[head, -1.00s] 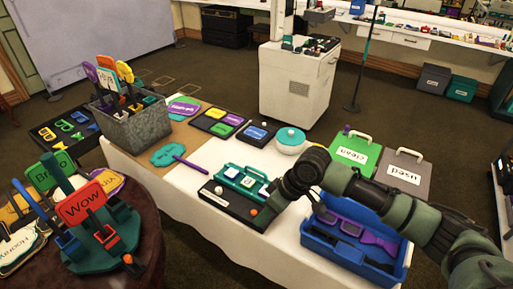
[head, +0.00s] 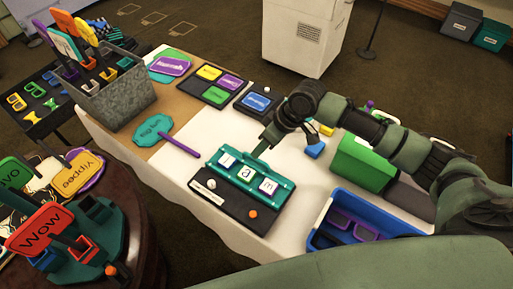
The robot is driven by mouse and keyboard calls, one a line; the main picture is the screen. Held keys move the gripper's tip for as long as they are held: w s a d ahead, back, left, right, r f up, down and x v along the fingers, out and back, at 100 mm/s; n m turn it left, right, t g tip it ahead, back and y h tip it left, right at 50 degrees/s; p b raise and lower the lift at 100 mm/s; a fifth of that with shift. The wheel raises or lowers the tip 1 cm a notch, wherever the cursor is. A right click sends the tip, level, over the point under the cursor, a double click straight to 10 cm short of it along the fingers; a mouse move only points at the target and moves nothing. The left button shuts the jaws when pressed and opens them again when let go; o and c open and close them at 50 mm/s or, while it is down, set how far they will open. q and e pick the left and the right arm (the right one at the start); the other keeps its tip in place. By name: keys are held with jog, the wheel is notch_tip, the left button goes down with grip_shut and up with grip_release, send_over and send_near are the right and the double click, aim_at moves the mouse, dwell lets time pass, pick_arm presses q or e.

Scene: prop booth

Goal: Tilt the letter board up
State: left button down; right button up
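The letter board (head: 232,173) is a teal frame with a row of white letter cards; the middle card reads "a". It sits on a black base (head: 222,195) near the front edge of the white table, and its exact tilt is hard to judge. My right gripper (head: 261,151) points down at the far edge of the board, around its middle. It looks very close to that edge, but I cannot tell if it touches. Its fingers are small and partly hidden, so their opening is unclear. My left gripper is out of view.
An orange knob (head: 253,214) and a white knob (head: 211,184) sit on the base. A teal paddle sign (head: 154,130) lies to the left on the table.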

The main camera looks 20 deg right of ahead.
jog(key=x, duration=0.2)
jog(key=shift+w+a+f, duration=0.15)
jog(key=shift+f, duration=0.2)
jog(key=shift+w+a+f, duration=0.15)
jog(key=shift+a+f, duration=0.05)
jog(key=shift+f, duration=0.4)
grip_shut()
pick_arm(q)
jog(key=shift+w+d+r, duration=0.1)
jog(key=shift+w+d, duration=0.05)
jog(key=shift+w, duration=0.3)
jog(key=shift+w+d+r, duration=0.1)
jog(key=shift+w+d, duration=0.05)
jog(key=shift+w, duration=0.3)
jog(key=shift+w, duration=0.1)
